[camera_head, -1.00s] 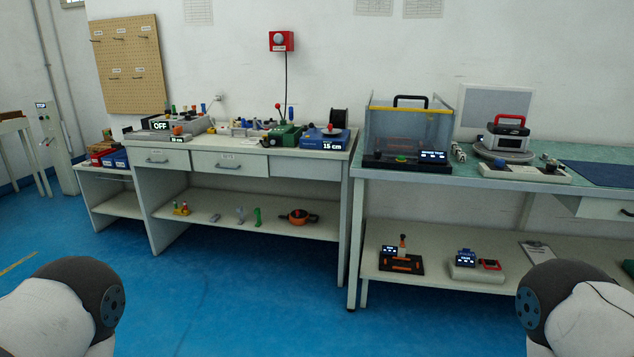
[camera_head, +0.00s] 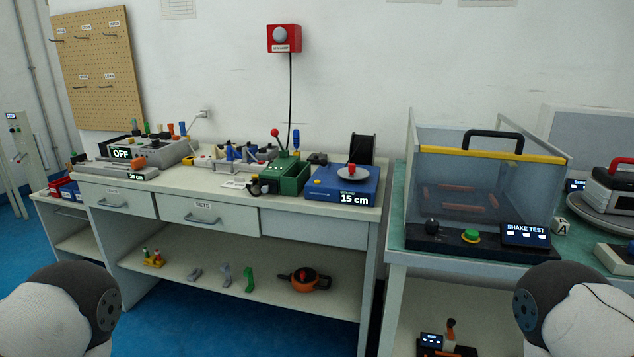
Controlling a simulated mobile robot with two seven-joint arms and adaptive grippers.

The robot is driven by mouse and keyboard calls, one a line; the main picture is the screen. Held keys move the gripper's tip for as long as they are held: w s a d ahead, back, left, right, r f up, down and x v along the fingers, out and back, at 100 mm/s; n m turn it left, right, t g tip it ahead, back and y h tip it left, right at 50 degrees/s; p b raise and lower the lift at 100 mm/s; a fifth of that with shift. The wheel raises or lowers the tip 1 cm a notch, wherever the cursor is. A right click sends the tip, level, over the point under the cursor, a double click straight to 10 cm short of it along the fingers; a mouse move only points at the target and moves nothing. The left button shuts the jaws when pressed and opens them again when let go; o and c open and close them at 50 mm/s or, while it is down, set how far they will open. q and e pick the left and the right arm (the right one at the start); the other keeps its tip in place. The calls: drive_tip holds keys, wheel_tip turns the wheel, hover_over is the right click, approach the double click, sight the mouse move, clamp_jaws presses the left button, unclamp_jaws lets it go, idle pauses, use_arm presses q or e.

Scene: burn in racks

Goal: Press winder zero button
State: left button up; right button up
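A blue box-shaped device (camera_head: 325,193) with a "15 cm" display (camera_head: 355,199) sits at the right end of the left workbench, and looks like the winder. A grey disc with a red knob (camera_head: 351,169) is on its top. A small yellow spot (camera_head: 317,182) shows on its top left; I cannot tell whether this is the zero button. A dark spool (camera_head: 361,149) stands behind it. Neither gripper is in view; only rounded parts of my arms show at the lower left and lower right corners, apart from the bench.
A green box with a red-knobbed lever (camera_head: 289,176) stands just left of the blue device. A clear shake-test enclosure (camera_head: 480,190) stands on the right bench (camera_head: 398,225), across a narrow gap. The left bench front (camera_head: 315,227) faces me, with blue floor before it.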

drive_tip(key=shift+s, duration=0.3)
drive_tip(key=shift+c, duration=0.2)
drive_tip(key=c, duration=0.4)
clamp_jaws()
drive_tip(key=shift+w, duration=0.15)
